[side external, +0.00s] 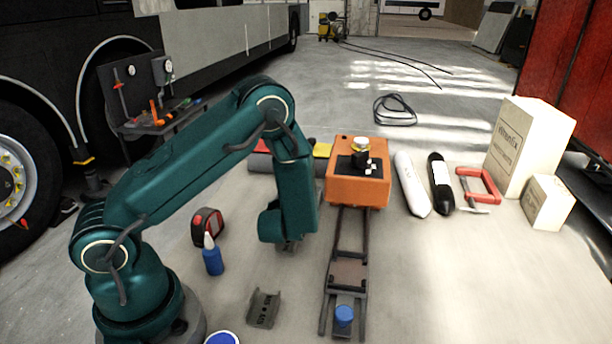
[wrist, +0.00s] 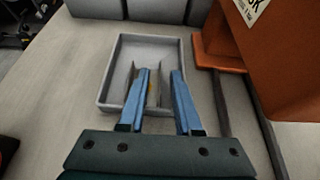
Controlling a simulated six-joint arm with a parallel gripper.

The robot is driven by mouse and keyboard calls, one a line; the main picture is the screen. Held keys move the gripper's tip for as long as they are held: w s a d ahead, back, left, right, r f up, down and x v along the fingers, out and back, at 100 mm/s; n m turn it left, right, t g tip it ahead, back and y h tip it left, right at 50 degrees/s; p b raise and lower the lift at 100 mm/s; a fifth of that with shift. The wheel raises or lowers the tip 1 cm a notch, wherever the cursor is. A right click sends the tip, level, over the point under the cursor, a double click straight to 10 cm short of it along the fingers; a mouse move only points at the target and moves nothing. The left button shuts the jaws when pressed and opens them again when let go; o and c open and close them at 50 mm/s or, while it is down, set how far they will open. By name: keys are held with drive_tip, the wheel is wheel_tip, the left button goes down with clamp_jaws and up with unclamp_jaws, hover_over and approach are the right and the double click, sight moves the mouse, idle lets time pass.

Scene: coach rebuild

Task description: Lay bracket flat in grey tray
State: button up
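In the wrist view the grey tray (wrist: 107,82) is a shallow box with a raised rim, just ahead of my gripper (wrist: 160,75). Its two blue fingers are apart and reach over the tray's near part. A thin grey piece with a yellowish spot, perhaps the bracket (wrist: 154,92), shows between the fingers inside the tray, partly hidden by them; I cannot tell whether it touches them or lies flat. In the side view my gripper (side external: 288,246) is low over the table and mostly hidden, and my arm hides the tray.
A grey slotted piece with upturned ends (side external: 263,308) lies on the front table. An orange box (side external: 357,185) and dark rails (side external: 348,270) stand right of my gripper. A blue bottle (side external: 212,256) and red-black tape measure (side external: 207,227) are left. Bins (side external: 322,158) stand behind.

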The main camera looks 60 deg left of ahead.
drive_tip(key=v, duration=1.1)
drive_tip(key=shift+r, duration=0.25)
drive_tip(key=shift+s+d+r, duration=0.15)
drive_tip(key=shift+s+r, duration=0.1)
drive_tip(key=shift+s, duration=0.1)
drive_tip(key=s+a+r+n+g+h, duration=0.1)
drive_tip(key=s+r+n+g+h, duration=0.15)
drive_tip(key=s+n+g, duration=1)
drive_tip(key=w+d+r+n+t+h, duration=0.2)
drive_tip(key=d+r+n+t+h, duration=0.4)
drive_tip(key=n, duration=0.8)
drive_tip(key=d+t, duration=0.3)
drive_tip(key=d, duration=0.1)
drive_tip(key=shift+r, duration=0.4)
drive_tip(key=shift+n+h, duration=0.25)
